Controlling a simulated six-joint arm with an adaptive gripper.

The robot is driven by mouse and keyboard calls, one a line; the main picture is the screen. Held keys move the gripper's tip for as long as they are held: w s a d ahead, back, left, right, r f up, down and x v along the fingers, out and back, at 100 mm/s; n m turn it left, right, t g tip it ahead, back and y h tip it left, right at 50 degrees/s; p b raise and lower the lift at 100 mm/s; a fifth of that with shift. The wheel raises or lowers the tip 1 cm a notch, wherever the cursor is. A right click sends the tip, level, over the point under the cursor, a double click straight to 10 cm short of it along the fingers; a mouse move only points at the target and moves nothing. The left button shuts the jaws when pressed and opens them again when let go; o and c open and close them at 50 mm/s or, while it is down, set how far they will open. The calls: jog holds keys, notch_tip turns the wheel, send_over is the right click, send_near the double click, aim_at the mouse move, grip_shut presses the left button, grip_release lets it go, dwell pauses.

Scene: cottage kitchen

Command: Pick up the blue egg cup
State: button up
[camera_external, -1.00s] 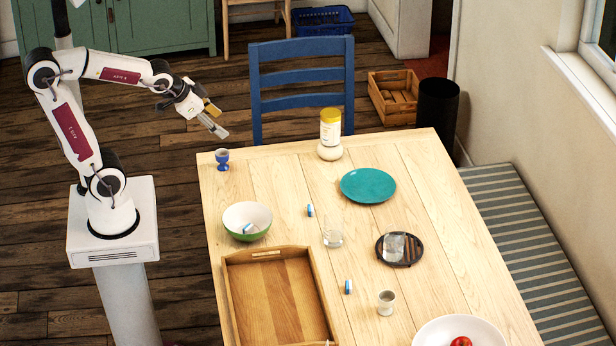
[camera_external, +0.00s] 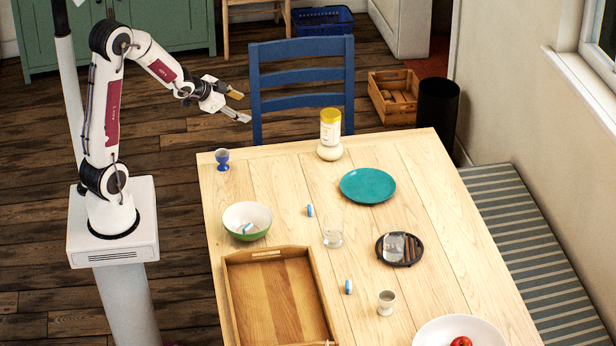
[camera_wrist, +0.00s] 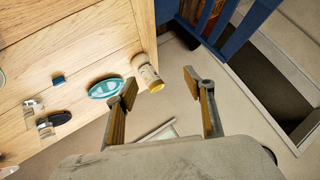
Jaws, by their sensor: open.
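The blue egg cup (camera_external: 222,160) stands upright near the far left corner of the wooden table (camera_external: 270,181) in the external view. My gripper (camera_external: 243,104) is open and empty. It is in the air above and beyond the table's far left edge, to the right of the egg cup and higher, apart from it. In the wrist view, my gripper (camera_wrist: 163,90) shows its two fingers spread with nothing between them.
A jar with a yellow lid (camera_external: 330,130), a teal plate (camera_external: 367,186), a green bowl (camera_external: 247,220) and a wooden tray (camera_external: 228,297) stand on the table. A grey egg cup (camera_external: 386,302) is nearer the front. A blue chair (camera_external: 302,83) stands behind the table, close to my gripper.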

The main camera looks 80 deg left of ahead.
aim_at(222, 155)
jog(key=s+a+f+t, duration=0.1)
jog(key=a+f+t, duration=0.1)
jog(key=a+f, duration=0.6)
jog(key=s+a+f+t, duration=0.1)
jog(key=s+f, duration=0.2)
jog(key=f, duration=0.1)
jog(key=s+a+f+n+t, duration=0.1)
jog(key=s+f+t, duration=0.1)
jog(key=s+f, duration=0.1)
jog(key=s+a+f+n+t, duration=0.1)
jog(key=s+f+t, duration=0.1)
jog(key=s+f, duration=0.2)
jog(key=shift+s+f+h, duration=0.3)
jog(key=shift+s, duration=0.4)
jog(key=d+h, duration=0.1)
jog(key=d, duration=0.1)
jog(key=s+d+f+m+t+h, duration=0.1)
jog(key=d, duration=0.1)
jog(key=d+f+t+h, duration=0.1)
jog(key=d, duration=0.1)
jog(key=shift+s+d, duration=0.1)
jog(key=shift+s, duration=0.25)
jog(key=shift+d+m+h, duration=0.4)
jog(key=shift+d+h, duration=0.2)
jog(key=shift+h, duration=0.1)
jog(key=shift+w, duration=0.1)
jog(key=shift+w, duration=1.25)
jog(key=shift+w, duration=0.1)
